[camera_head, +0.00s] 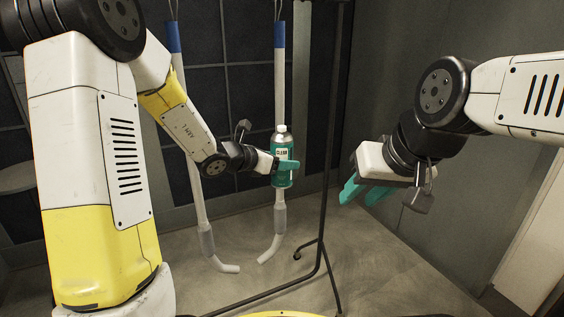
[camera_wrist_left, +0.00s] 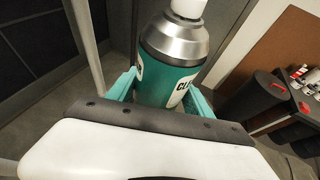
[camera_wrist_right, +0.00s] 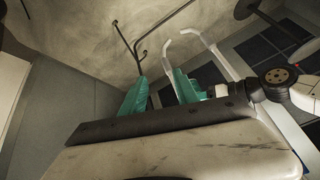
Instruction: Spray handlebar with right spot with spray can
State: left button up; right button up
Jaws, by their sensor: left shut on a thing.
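The spray can (camera_head: 283,158) is teal with a white cap and a label reading "CLEAR". It is upright between the teal fingers of my left gripper (camera_head: 284,164), which is shut on it; the can also fills the top of the left wrist view (camera_wrist_left: 172,60). Two white handlebars with blue upper ends and bent lower ends hang side by side: a left one (camera_head: 191,130) and a right one (camera_head: 279,80). The can covers part of the right one in the head view. I cannot make out a spot on either. My right gripper (camera_head: 362,190) is open and empty, right of the can.
A dark rack (camera_head: 328,170) with a thin post and floor legs stands just right of the handlebars. A dark panelled wall (camera_head: 230,90) is behind. In the left wrist view, a dark cylinder (camera_wrist_left: 250,105) and a surface with small items are at the right.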

jog(key=shift+w+r, duration=0.2)
jog(key=c, duration=0.6)
jog(key=shift+n+g, duration=0.5)
jog(key=shift+n, duration=0.2)
jog(key=w+r, duration=0.2)
jog(key=w+a+r, duration=0.1)
jog(key=w+r, duration=0.1)
jog(key=w, duration=0.1)
jog(key=w+r, duration=0.3)
jog(key=shift+a, duration=0.4)
grip_shut()
jog(key=w+a+r+n+g+h, duration=0.1)
jog(key=w+a+r+n, duration=0.15)
jog(key=w+a, duration=0.55)
jog(key=w+a+r+n+g, duration=0.1)
jog(key=w+a+r+g, duration=0.2)
jog(key=w, duration=0.9)
jog(key=shift+m+t, duration=0.25)
jog(key=shift+t, duration=0.45)
jog(key=shift+s+a+x, duration=0.1)
jog(key=shift+s+x, duration=0.05)
jog(key=shift+x, duration=0.8)
jog(key=shift+s+a+x, duration=0.1)
jog(key=shift+s+x, duration=0.1)
jog(key=shift+x, duration=0.8)
jog(key=shift+s+a+x, duration=0.1)
jog(key=shift+s+x, duration=0.05)
jog(key=shift+x, duration=0.8)
jog(key=shift+f, duration=0.1)
